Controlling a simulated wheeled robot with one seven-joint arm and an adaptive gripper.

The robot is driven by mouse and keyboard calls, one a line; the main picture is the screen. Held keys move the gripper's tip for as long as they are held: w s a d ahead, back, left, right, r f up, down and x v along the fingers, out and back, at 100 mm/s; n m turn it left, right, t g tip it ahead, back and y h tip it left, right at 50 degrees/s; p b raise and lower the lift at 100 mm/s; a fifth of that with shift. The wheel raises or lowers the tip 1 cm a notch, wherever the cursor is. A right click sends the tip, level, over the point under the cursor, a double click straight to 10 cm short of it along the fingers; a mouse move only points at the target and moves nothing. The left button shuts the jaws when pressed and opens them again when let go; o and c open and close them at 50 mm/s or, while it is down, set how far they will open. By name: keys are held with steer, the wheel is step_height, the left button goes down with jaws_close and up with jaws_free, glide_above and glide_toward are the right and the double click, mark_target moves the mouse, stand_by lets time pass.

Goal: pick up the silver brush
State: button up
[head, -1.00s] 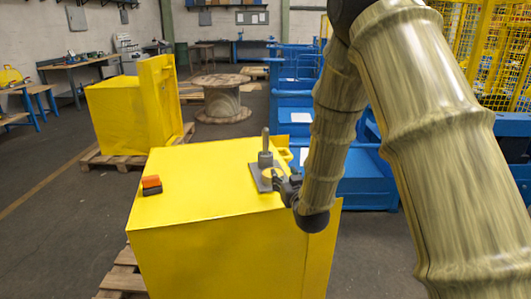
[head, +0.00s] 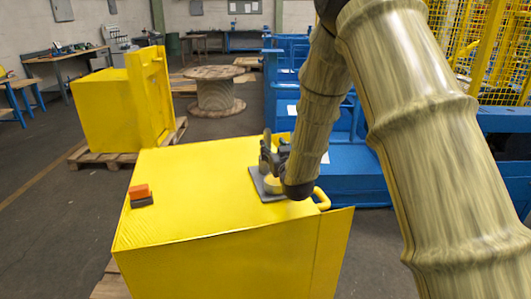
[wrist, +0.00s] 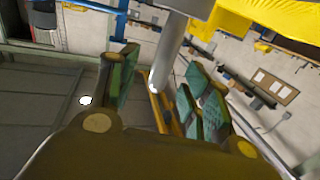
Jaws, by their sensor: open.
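A slim grey upright piece, which looks like the silver brush (head: 267,138), stands by the grey plate (head: 268,196) on the yellow cabinet top; my gripper partly hides its lower part. In the wrist view a silver rod (wrist: 172,48) runs down from a wider grey block (wrist: 190,8) at the top edge, into the space between the fingers. My gripper (head: 273,158) is at the upright piece. The wrist view shows my gripper (wrist: 165,88) open, its green-padded fingers on either side of the rod. I cannot tell whether either pad touches it.
A yellow round piece (head: 274,185) sits on the plate, close under my gripper. An orange and dark block (head: 140,195) lies at the left of the yellow cabinet (head: 200,205). A yellow handle (head: 321,198) sticks out at its right. The middle of the top is clear.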

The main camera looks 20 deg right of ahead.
mark_target(268, 141)
steer(key=shift+w, duration=0.35)
steer(key=shift+w+r, duration=0.25)
steer(key=shift+w, duration=0.15)
steer(key=shift+w+a+p, duration=0.15)
steer(key=shift+w+p, duration=0.5)
steer(key=shift+w, duration=1.55)
steer(key=shift+c, duration=0.2)
jaws_close()
